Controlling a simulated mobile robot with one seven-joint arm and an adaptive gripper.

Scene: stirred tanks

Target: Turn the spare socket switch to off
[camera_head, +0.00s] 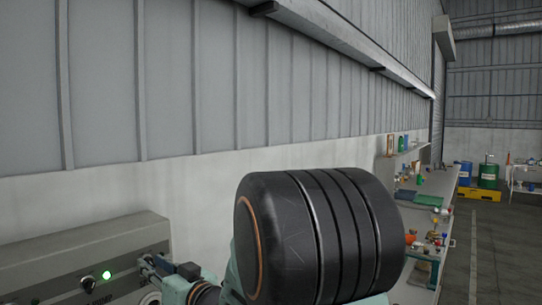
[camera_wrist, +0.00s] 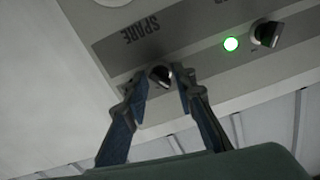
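The spare socket switch (camera_wrist: 160,75) is a small dark rotary knob beside the upside-down word SPARE on the grey panel (camera_wrist: 200,25) in the wrist view. My gripper (camera_wrist: 160,76) has its two blue-black fingers spread, one on each side of this knob. The fingertips are very close to it; whether they touch it I cannot tell. The knob's exact pointer angle is hard to read. In the head view my gripper (camera_head: 148,267) is at the right end of the panel (camera_head: 70,247), and the spare switch is hidden there.
A lit green lamp (camera_wrist: 231,44) and another dark knob (camera_wrist: 266,33) sit to the right in the wrist view. The head view shows that lamp (camera_head: 106,275) left of my gripper. A wall (camera_head: 200,185) stands behind; a cluttered workbench (camera_head: 435,190) is far right.

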